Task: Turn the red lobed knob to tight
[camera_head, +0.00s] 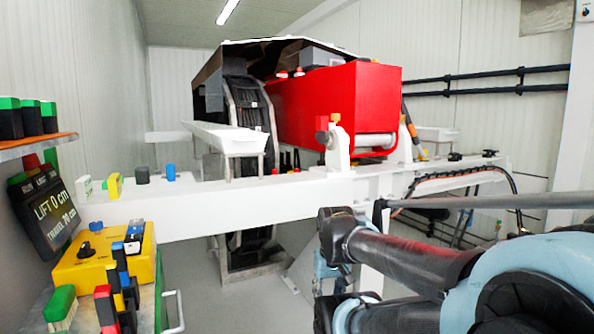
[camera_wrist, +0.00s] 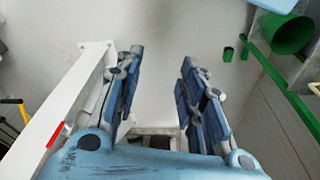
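A small red piece (camera_head: 322,123) with an orange-red part beside it sits on a white upright bracket (camera_head: 338,150) on the long white beam (camera_head: 300,195), in front of the red machine box. It may be the red lobed knob, but its lobes are too small to make out. My gripper (camera_wrist: 162,57) shows in the wrist view with its two blue fingers spread apart and nothing between them. Below it are grey floor and a white beam (camera_wrist: 60,110) on the left, with a red strip (camera_wrist: 54,134) at the edge.
A yellow control box (camera_head: 105,260) with a black knob and coloured blocks stands at lower left, by a dark display (camera_head: 50,213) reading LIFT 0 cm. A white trough (camera_head: 226,137) stands behind the beam.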

